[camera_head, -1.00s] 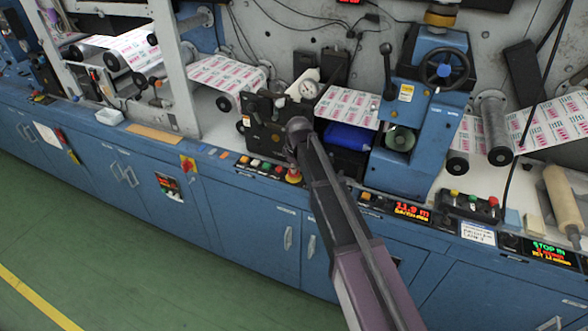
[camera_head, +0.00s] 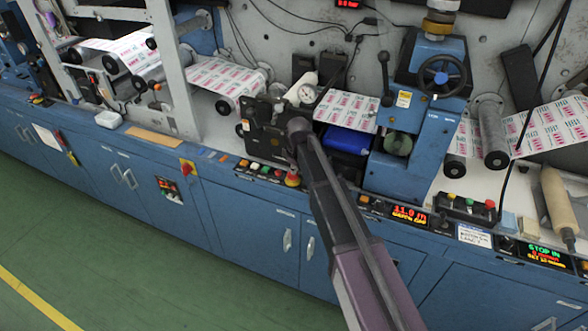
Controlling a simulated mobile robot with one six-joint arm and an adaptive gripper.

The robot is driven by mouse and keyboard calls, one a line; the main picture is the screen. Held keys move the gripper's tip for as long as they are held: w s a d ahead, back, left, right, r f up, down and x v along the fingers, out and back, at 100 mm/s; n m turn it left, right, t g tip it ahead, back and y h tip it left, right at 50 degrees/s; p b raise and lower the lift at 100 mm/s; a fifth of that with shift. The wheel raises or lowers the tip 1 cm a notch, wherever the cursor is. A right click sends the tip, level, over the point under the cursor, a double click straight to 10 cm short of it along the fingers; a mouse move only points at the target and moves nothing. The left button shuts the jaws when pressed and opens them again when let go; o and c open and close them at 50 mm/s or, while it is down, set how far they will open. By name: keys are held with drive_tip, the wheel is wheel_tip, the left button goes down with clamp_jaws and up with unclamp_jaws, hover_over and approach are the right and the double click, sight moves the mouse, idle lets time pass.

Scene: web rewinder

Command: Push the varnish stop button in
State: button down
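A red mushroom button (camera_head: 292,180) on a yellow base stands at the right end of a small button row on the blue machine front. I cannot read its label or tell how far in it is. Beside it are several smaller buttons (camera_head: 263,169). My dark arm (camera_head: 340,205) comes up from the lower right and ends at a round joint just above and behind the red button in the picture. My gripper's fingers cannot be made out; they are hidden behind the arm or lost against the dark unit (camera_head: 264,125).
A blue press unit (camera_head: 412,150) with a handwheel (camera_head: 447,75) stands right of my arm. Another button box (camera_head: 467,208) and lit displays (camera_head: 409,217) are farther right. Green floor (camera_head: 110,250) is clear in front.

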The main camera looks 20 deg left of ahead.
wheel_tip(320, 180, up, 12)
drive_tip(key=s+d+p, duration=0.1)
drive_tip(key=p, duration=1)
drive_tip(key=shift+s, duration=0.3)
drive_tip(key=shift+d, duration=0.1)
drive_tip(key=s+d+m, duration=0.5)
drive_tip(key=d, duration=0.8)
drive_tip(key=s+d+m+g, duration=0.1)
drive_tip(key=s+d+m, duration=0.4)
drive_tip(key=d, duration=0.9)
drive_tip(key=s+d+m+h, duration=0.1)
drive_tip(key=s+d+m, duration=0.4)
drive_tip(key=d, duration=0.9)
drive_tip(key=shift+s+f+m+g, duration=0.25)
drive_tip(key=shift+f+m+g, duration=0.1)
drive_tip(key=shift+m, duration=0.75)
